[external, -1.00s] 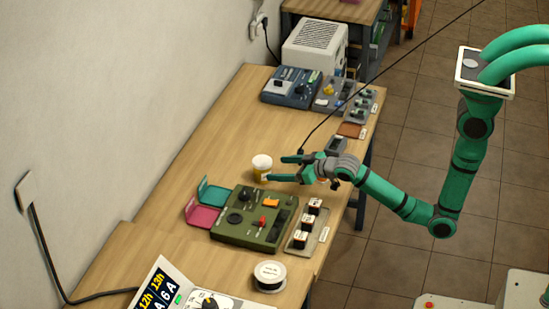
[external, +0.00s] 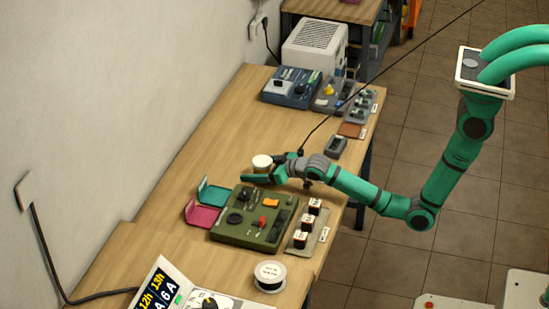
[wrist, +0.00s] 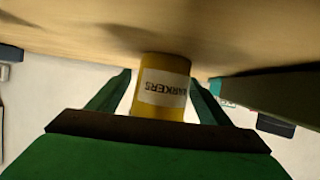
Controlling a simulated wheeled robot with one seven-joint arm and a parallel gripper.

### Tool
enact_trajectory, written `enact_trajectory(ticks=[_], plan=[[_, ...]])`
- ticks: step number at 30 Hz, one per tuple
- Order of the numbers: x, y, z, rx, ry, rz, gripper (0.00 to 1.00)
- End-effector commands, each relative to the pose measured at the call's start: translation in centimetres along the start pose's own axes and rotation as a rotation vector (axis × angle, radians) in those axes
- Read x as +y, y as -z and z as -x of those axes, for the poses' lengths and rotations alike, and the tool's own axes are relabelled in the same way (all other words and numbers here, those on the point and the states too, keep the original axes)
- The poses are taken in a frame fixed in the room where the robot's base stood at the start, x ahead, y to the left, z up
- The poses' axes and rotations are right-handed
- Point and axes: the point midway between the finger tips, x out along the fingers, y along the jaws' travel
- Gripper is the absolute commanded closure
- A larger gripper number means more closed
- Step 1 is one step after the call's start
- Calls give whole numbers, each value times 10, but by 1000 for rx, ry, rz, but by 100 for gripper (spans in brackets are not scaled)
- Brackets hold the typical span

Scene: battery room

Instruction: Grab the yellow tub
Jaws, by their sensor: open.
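The yellow tub (wrist: 165,82) has a white label reading "MARKERS" and stands between my gripper's two fingers in the wrist view. In the external view the tub's white lid (external: 262,162) shows above the fingers, and most of its body is hidden behind them. My gripper (external: 260,173) is low over the bench, with its green fingers open on either side of the tub. In the wrist view the gripper (wrist: 165,95) shows a gap beside the tub, at least on the left. I cannot tell whether either finger touches it.
A green control box (external: 255,218) stands close in front of my gripper, with pink (external: 203,215) and teal (external: 215,193) panels beside it. A dark grey device (external: 336,145) lies right of the gripper. Bench behind the tub is clear.

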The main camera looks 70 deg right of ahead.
Motion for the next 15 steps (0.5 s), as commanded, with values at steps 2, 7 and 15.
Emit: enact_trajectory(ticks=[2,7,15], plan=[[0,1,-8,1,0,0,28],[0,0,-12,1,0,0,28],[0,0,-12,1,1,0,59]])
